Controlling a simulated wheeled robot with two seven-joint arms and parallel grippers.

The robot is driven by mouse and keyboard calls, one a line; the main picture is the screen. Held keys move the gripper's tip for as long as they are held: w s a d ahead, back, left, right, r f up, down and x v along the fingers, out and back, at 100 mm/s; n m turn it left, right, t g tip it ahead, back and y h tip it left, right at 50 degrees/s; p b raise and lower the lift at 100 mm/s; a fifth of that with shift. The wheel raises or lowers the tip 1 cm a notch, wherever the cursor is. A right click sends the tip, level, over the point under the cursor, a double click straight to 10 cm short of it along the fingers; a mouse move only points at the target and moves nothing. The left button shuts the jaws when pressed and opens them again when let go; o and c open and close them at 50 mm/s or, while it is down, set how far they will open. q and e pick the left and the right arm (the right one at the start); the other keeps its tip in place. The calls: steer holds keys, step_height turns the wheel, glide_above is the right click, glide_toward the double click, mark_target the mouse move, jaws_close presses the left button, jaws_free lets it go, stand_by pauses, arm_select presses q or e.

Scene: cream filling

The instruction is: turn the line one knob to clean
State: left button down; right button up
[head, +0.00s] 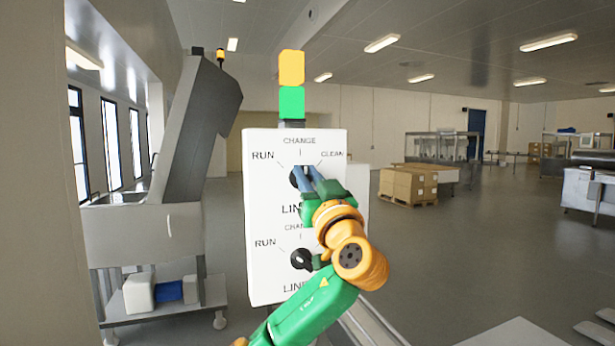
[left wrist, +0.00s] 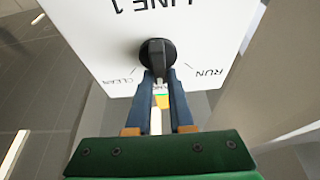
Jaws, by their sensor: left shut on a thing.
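A white control panel (head: 270,190) stands in front of me with two black knobs, each with RUN, CHANGE and CLEAN style labels. The upper knob (head: 296,178) is the line one knob; it also shows in the left wrist view (left wrist: 156,52), under the upside-down LINE 1 text. Its grip bar looks roughly upright there, in line with the CHANGE mark between RUN and CLEAN. My left gripper (head: 306,178) is shut on this knob, with its blue fingers (left wrist: 161,85) on either side. The fingers partly hide the CHANGE label in the wrist view. My right gripper is not in view.
The lower knob (head: 301,259) sits just beside my left arm, which hides part of its labels. A green and orange signal light (head: 291,85) rises above the panel. A grey machine (head: 180,150) stands at left; boxes on a pallet (head: 407,185) are far right.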

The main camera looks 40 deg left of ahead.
arm_select(q)
steer(key=shift+f+m+t+h+b, duration=0.1)
steer(key=shift+m+t+h+b, duration=0.35)
steer(key=shift+m, duration=0.65)
steer(key=m, duration=0.1)
steer(key=m+t+h+b, duration=0.1)
steer(key=m, duration=0.1)
steer(key=shift+w+m+t, duration=0.1)
steer(key=shift+m+t, duration=0.15)
steer(key=shift+m, duration=0.05)
steer(key=shift+w+d+m+t+h, duration=0.1)
steer(key=shift+m+t+h, duration=0.4)
steer(key=shift+m, duration=1.05)
steer(key=shift+w+d+m+t+h, duration=0.15)
steer(key=shift+m+h, duration=0.5)
steer(key=shift+m, duration=0.9)
steer(key=shift+s+a+m+t+p, duration=0.1)
steer(key=shift+m+t+p, duration=0.15)
steer(key=shift+m+p, duration=0.05)
steer(key=c, duration=0.8)
jaws_free()
